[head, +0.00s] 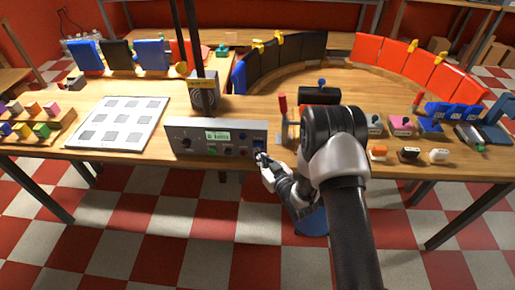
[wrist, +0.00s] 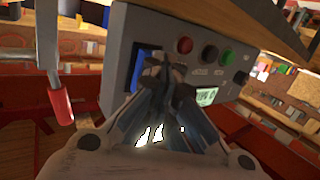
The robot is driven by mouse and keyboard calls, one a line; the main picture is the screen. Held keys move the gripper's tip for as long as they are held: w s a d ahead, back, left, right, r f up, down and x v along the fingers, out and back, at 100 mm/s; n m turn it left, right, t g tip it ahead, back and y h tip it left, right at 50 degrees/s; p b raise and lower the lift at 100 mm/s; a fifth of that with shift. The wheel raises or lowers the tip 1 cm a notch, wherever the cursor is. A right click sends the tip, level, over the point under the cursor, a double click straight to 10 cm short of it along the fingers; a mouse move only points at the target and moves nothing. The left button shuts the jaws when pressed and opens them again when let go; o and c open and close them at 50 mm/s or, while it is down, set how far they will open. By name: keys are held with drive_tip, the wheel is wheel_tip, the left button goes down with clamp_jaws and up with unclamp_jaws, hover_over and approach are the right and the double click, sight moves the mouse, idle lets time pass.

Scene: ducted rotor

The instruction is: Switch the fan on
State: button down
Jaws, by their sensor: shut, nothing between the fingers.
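A grey control box (head: 186,142) stands at the front edge of the table, with a lit green display, a row of buttons and a dark knob. A blue rocker switch (head: 258,143) is at the right end of its face. In the wrist view the blue switch (wrist: 143,66) is at the left, partly hidden by my fingers. My gripper (head: 260,157) is shut and empty, its fingertips (wrist: 165,66) right in front of the switch's edge. I cannot tell whether they touch it. A grey unit with a round dark front (head: 204,96) stands behind the box.
A red-handled lever (head: 283,104) stands just right of the box; its red grip (wrist: 61,106) shows in the wrist view. A white board with grey squares (head: 118,122) lies left. Small coloured blocks and devices (head: 402,124) stand right. The floor in front is clear.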

drive_tip(key=shift+w+r, duration=0.45)
drive_tip(key=shift+r, duration=0.15)
drive_tip(key=shift+s+f+b, duration=0.35)
drive_tip(key=shift+s+f, duration=0.4)
drive_tip(key=shift+s, duration=0.1)
drive_tip(key=shift+s+a+f+b, duration=0.1)
drive_tip(key=shift+s+f+b, duration=0.25)
drive_tip(key=shift+s, duration=0.45)
drive_tip(key=shift+s+d+f+b, duration=0.1)
drive_tip(key=shift+s+f+b, duration=0.1)
drive_tip(key=shift+s+f, duration=0.4)
drive_tip(key=shift+s+a+f+b, duration=0.1)
drive_tip(key=shift+s+f+b, duration=0.15)
drive_tip(key=shift+s, duration=0.7)
